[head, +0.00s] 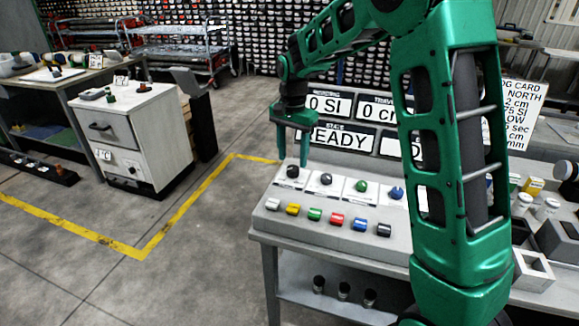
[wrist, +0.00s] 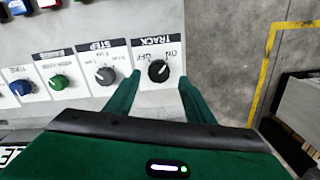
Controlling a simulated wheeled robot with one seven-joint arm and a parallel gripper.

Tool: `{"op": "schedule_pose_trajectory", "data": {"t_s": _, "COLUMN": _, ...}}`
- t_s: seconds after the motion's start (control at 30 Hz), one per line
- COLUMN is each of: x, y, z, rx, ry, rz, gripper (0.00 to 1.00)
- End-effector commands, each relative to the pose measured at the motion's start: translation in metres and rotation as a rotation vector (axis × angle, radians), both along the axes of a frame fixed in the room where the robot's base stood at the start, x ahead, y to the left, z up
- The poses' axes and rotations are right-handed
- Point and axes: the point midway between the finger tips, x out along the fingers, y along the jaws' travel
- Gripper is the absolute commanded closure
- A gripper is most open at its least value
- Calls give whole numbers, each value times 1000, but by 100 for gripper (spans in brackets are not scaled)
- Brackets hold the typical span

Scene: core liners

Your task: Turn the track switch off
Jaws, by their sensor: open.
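The track switch is a black rotary knob (wrist: 158,71) on a white plate headed TRACK, with ON and OFF lettering upside down in the wrist view. Its pointer is too small to read surely. The track switch also shows in the head view (head: 292,171) at the left end of the panel's knob row. My gripper (wrist: 159,80) is open, with one finger on each side of the knob in the wrist view; whether either touches is unclear. In the head view my gripper (head: 293,153) points down over the knob.
A grey STEP knob (wrist: 105,76), a green knob (wrist: 59,82) and a blue knob (wrist: 20,87) stand beside the track switch. Coloured buttons (head: 315,214) line the panel front. Display signs (head: 342,138) stand behind. Open floor (head: 215,250) lies left of the bench.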

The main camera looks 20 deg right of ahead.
Motion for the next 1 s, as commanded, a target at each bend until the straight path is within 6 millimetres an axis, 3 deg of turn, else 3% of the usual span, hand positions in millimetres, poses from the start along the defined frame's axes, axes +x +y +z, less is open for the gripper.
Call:
{"op": "schedule_pose_trajectory", "data": {"t_s": 0.1, "x": -1, "y": 0, "z": -19, "rx": 0, "ry": 2, "rz": 0, "gripper": 51}}
{"op": "schedule_pose_trajectory", "data": {"t_s": 0.3, "x": 0, "y": 0, "z": -36, "rx": -1, "ry": 1, "rz": 0, "gripper": 51}}
{"op": "schedule_pose_trajectory", "data": {"t_s": 0.67, "x": 0, "y": 0, "z": -40, "rx": 0, "ry": 0, "rz": 0, "gripper": 51}}
{"op": "schedule_pose_trajectory", "data": {"t_s": 0.83, "x": 0, "y": 0, "z": -40, "rx": 0, "ry": -1, "rz": 0, "gripper": 92}}
{"op": "schedule_pose_trajectory", "data": {"t_s": 1.0, "x": 0, "y": 6, "z": -39, "rx": 1, "ry": -3, "rz": 5, "gripper": 92}}
